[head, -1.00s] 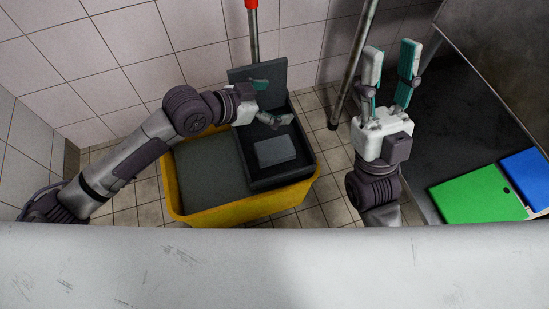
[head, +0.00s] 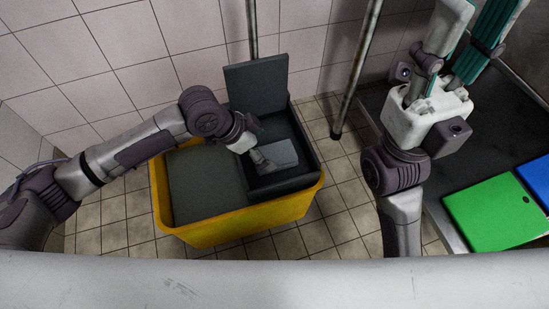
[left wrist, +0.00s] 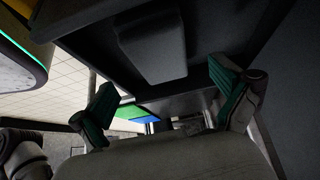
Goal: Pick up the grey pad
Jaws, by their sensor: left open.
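The grey pad (head: 283,153) is a small flat block in the dark box (head: 300,182) on the right side of the yellow tub. My left gripper (head: 263,160) is at the pad's left side in the head view, partly hidden by its own wrist. In the left wrist view the pad (left wrist: 150,45) shows beyond and between the spread fingers of the open gripper (left wrist: 162,80). No grip on it shows. My right gripper (head: 480,22) is raised at the upper right, fingers apart and empty.
The yellow tub (head: 245,228) stands on tiles, with a grey surface (head: 205,185) filling its left part. An upright dark panel (head: 256,90) rises behind the box. A metal pole (head: 352,75) stands nearby. Green (head: 492,212) and blue (head: 538,177) boards lie on the dark counter at right.

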